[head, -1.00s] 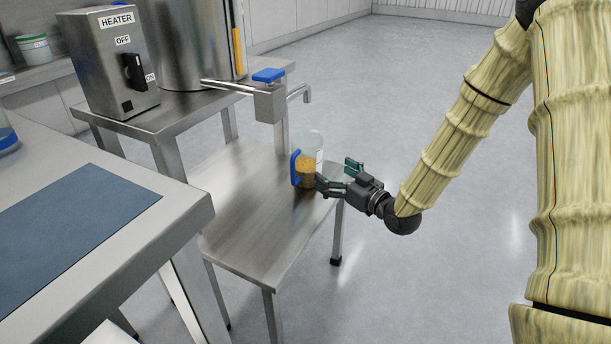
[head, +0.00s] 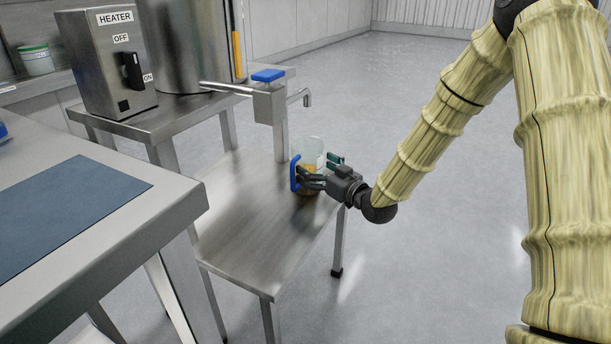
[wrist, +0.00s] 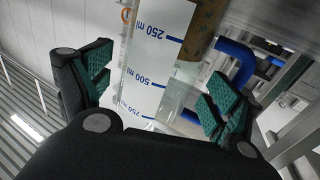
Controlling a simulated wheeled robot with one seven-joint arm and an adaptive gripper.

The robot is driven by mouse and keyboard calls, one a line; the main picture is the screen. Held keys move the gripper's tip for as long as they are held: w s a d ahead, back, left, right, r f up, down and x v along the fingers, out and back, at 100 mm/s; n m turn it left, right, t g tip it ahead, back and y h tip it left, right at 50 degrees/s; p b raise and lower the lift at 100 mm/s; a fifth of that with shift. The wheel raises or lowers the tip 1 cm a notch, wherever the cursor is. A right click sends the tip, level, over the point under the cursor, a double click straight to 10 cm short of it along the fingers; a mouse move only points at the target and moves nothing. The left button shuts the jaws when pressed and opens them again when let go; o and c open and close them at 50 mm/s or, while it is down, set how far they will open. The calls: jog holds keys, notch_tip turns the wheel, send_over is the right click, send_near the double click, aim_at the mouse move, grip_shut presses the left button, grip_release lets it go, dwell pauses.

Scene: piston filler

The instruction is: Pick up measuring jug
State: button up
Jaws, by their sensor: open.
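The measuring jug (head: 310,152) stands on the low steel table below the spout. It is clear, with a blue handle (head: 295,173) on its left and amber contents in its lower part. My gripper (head: 312,178) is at the jug's near right side and hides part of it. In the wrist view my gripper (wrist: 155,92) is open, with green-padded fingers to either side of the jug (wrist: 150,75). The jug's white scale with blue marks faces the camera between the fingers. The blue handle (wrist: 238,62) shows behind the right finger. I cannot tell whether either pad touches the jug.
The low steel table (head: 240,235) has bare room in front of the jug. A spout with a blue-topped valve (head: 268,76) hangs above and behind. A heater box (head: 108,62) and steel tank stand at the back left. A worktop with a blue mat (head: 70,215) fills the left front.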

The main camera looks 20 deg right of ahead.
jog(key=b+x, duration=0.1)
jog(key=x, duration=0.2)
jog(key=shift+w+a+b, duration=0.1)
jog(key=shift+w+b, duration=0.05)
jog(key=shift+b, duration=0.15)
jog(key=c, duration=1.2)
jog(key=shift+r, duration=0.1)
